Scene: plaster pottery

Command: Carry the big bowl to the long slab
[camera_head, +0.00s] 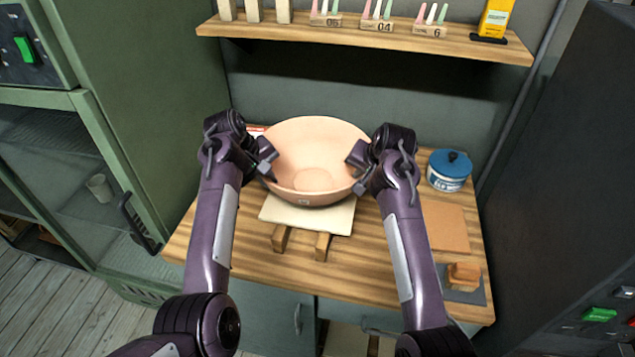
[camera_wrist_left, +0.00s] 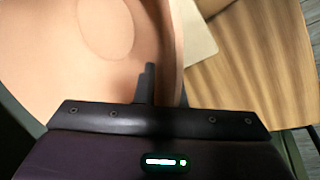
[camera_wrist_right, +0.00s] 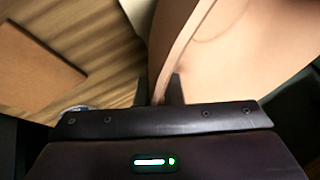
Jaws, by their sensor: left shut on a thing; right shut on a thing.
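The big bowl (camera_head: 315,150) is pinkish clay, wide and empty, roughly upright at the middle of the wooden table. My left gripper (camera_head: 270,172) is shut on its left rim, and my right gripper (camera_head: 358,175) is shut on its right rim. In the left wrist view the bowl wall (camera_wrist_left: 172,50) runs between the fingers. In the right wrist view the bowl wall (camera_wrist_right: 180,50) also passes between the fingers. A pale slab (camera_head: 305,217) on wooden supports shows below and in front of the bowl. I cannot tell whether the bowl touches it.
A blue lidded jar (camera_head: 449,170) stands at the table's back right. A brown flat board (camera_head: 444,227) and a small wooden block (camera_head: 463,275) lie at the right. A shelf (camera_head: 370,37) hangs above the back. The table's front left is clear.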

